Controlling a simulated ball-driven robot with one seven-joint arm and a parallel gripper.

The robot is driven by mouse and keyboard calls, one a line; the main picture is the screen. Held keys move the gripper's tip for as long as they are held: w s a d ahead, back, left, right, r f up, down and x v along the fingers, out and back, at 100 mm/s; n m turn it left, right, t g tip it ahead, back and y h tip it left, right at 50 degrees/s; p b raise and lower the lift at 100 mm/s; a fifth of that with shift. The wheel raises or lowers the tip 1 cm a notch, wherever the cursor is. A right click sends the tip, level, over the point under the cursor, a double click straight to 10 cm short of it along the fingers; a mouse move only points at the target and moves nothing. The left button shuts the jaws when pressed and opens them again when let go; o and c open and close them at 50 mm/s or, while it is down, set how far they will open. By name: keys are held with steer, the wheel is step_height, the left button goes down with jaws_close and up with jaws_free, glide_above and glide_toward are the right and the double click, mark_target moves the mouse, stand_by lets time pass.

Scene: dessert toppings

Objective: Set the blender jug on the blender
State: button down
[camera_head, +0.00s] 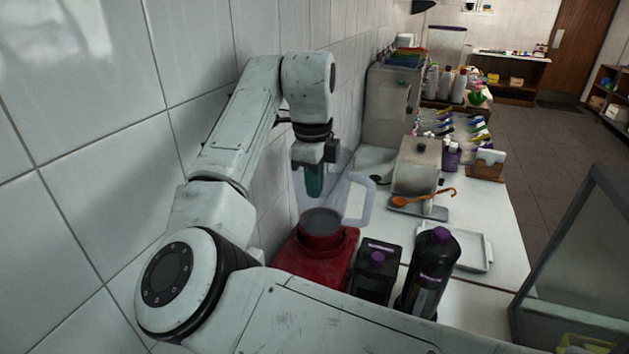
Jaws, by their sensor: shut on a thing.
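The blender jug (358,205) is clear and pale, with an angular handle on its right side. It looks upright, above or in the round red collar of the blender (310,262). I cannot tell whether its bottom rests in the collar or hangs just above it. The blender is a red base on the counter against the tiled wall. My gripper (314,192) points down at the upper part of the jug and is shut on it. Its fingers show dark teal, and the exact grip on the jug wall is hard to see.
Two dark bottles with purple caps, one short (376,272) and one tall (428,275), stand right of the blender. A white tray (483,259) lies beyond them. An orange ladle (405,202) and grey machines stand farther back. The tiled wall is close on the left.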

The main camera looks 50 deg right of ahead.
steer(key=c, duration=1.6)
jaws_free()
steer(key=shift+o, duration=0.2)
step_height(320, 180, up, 11)
steer(key=a+p, duration=0.1)
steer(key=p, duration=0.2)
steer(key=shift+s+p, duration=0.2)
steer(key=shift+p, duration=0.1)
steer(key=shift+f, duration=0.15)
